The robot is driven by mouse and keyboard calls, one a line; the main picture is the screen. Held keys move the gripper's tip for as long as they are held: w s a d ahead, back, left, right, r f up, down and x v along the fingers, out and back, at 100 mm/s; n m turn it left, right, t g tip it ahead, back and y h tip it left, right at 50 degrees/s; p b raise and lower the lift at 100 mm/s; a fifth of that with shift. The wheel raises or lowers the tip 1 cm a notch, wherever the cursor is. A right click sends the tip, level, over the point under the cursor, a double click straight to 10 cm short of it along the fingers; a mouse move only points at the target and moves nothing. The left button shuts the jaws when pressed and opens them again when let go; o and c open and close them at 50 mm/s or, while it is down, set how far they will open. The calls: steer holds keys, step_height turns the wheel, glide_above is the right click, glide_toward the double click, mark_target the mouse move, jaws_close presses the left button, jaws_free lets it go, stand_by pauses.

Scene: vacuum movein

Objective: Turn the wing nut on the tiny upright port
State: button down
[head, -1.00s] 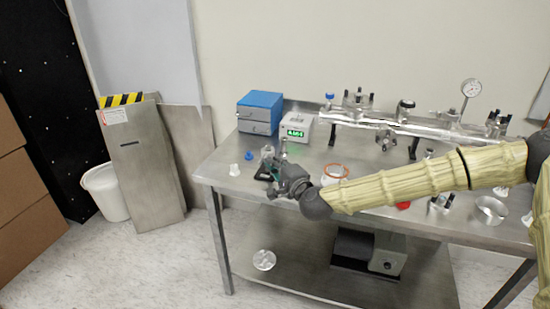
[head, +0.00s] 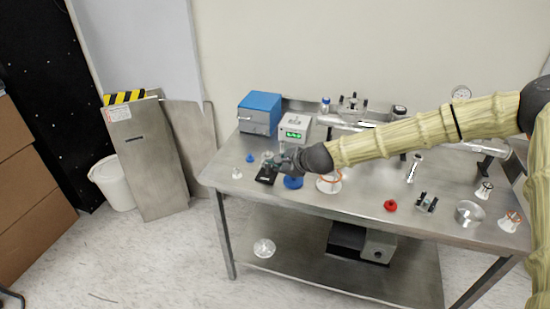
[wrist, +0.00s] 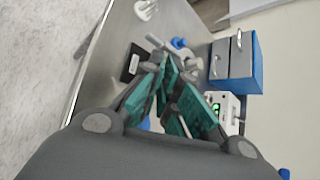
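My gripper (head: 274,163) is low over the left end of the steel table, beside the black pad (head: 266,176). In the wrist view its teal fingers (wrist: 172,72) converge at the tips, close to a small grey metal fitting (wrist: 190,64) that looks like the tiny port. The fingers partly cover this fitting, and I cannot make out the wing nut's wings or whether the tips touch it. In the head view my gripper hides most of the fitting.
A blue ring (head: 293,182), a blue knob (head: 250,158) and a white piece (head: 236,173) lie close by. A metal manifold (head: 350,118) runs along the back.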

steer(key=g+p, duration=0.1)
steer(key=p, duration=0.2)
steer(key=m+g+p, duration=0.1)
steer(key=p, duration=0.2)
steer(key=w+m+g+p, duration=0.1)
steer(key=g+p, duration=0.1)
steer(key=p, duration=0.1)
steer(key=shift+d+r+y, duration=0.15)
steer(key=shift+r+y, duration=0.1)
steer(key=shift+y, duration=0.05)
steer(key=shift+f, duration=0.1)
steer(key=shift+s+f, duration=0.1)
steer(key=shift+f, duration=0.05)
steer(key=c, duration=1.7)
jaws_free()
steer(key=shift+f+b, duration=0.15)
steer(key=shift+b, duration=0.25)
